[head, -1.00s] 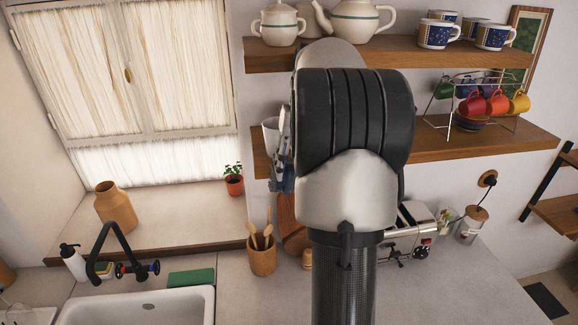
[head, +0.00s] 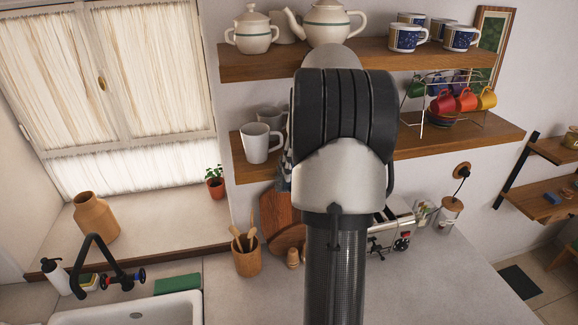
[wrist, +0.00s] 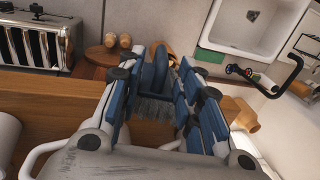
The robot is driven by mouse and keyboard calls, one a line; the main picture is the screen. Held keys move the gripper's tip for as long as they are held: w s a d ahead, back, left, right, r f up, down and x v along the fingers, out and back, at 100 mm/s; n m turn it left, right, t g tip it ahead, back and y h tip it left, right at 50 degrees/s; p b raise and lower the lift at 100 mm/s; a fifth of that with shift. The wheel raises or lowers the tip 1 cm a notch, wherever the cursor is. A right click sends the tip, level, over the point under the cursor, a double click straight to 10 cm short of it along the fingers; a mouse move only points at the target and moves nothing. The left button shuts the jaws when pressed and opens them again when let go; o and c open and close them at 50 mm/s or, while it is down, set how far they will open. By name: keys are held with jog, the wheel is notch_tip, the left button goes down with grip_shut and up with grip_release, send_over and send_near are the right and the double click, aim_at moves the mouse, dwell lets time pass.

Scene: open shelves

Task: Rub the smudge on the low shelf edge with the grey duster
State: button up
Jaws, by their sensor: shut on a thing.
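My gripper (wrist: 160,66) has blue pads and is shut on the grey duster (wrist: 154,106), which shows blue parts and grey bristles between the fingers in the wrist view. In the head view my arm hides most of the gripper; only a sliver (head: 285,168) shows left of the arm. The low shelf (head: 455,141) is a wooden board on the wall, partly behind my arm. Its wood also shows in the wrist view (wrist: 60,108), close beside and below the gripper. I cannot make out the smudge, nor whether the duster touches the edge.
White mugs (head: 257,143) stand on the low shelf left of my arm; a rack of coloured cups (head: 464,102) stands right. The upper shelf (head: 260,66) holds teapots and mugs. Below are a utensil pot (head: 247,260) and a toaster (head: 391,228). Counter at front right is clear.

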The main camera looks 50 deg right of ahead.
jog(key=shift+w+a, duration=1.25)
jog(key=shift+a, duration=0.2)
jog(key=shift+w+a, duration=1.2)
jog(key=shift+a, duration=0.2)
jog(key=shift+s+a+b, duration=0.9)
jog(key=shift+s+a, duration=0.05)
jog(key=shift+s, duration=0.2)
jog(key=shift+s+a+b, duration=0.9)
jog(key=shift+s+a, duration=0.05)
jog(key=shift+s, duration=0.2)
